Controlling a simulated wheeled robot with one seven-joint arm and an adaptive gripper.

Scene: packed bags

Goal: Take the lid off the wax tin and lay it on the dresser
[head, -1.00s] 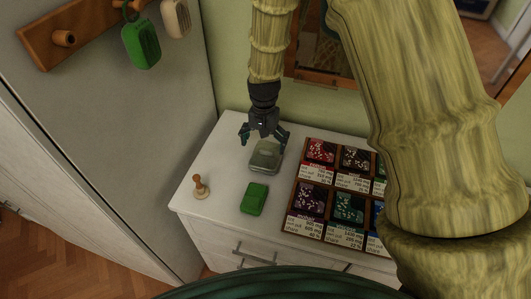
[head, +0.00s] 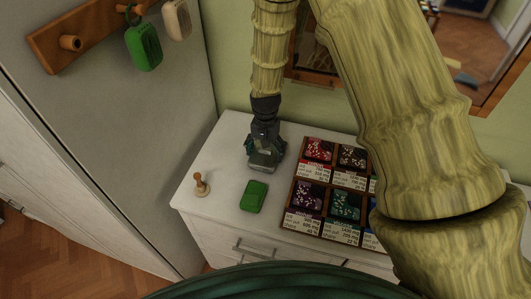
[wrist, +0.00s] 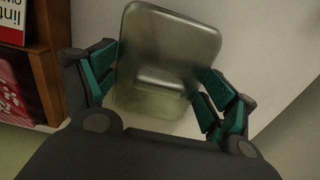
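The wax tin (head: 264,165) is a grey-green metal box with rounded corners on the white dresser (head: 222,160). Its lid (wrist: 170,45) fills the middle of the wrist view and has a raised bar-shaped grip (wrist: 157,84). The lid appears to sit on the tin. My gripper (head: 266,158) is low over the tin, pointing down. In the wrist view its teal-padded fingers are spread, one on each side of the lid and its grip. They look open; contact with the lid's edges is hard to judge. The tin's body is mostly hidden.
A green box (head: 255,196) lies in front of the tin, and a wooden stamp (head: 201,184) stands front left. A divided wooden tray (head: 291,202) of coloured packets is close on the right. A peg rail (head: 58,45) holds hanging items.

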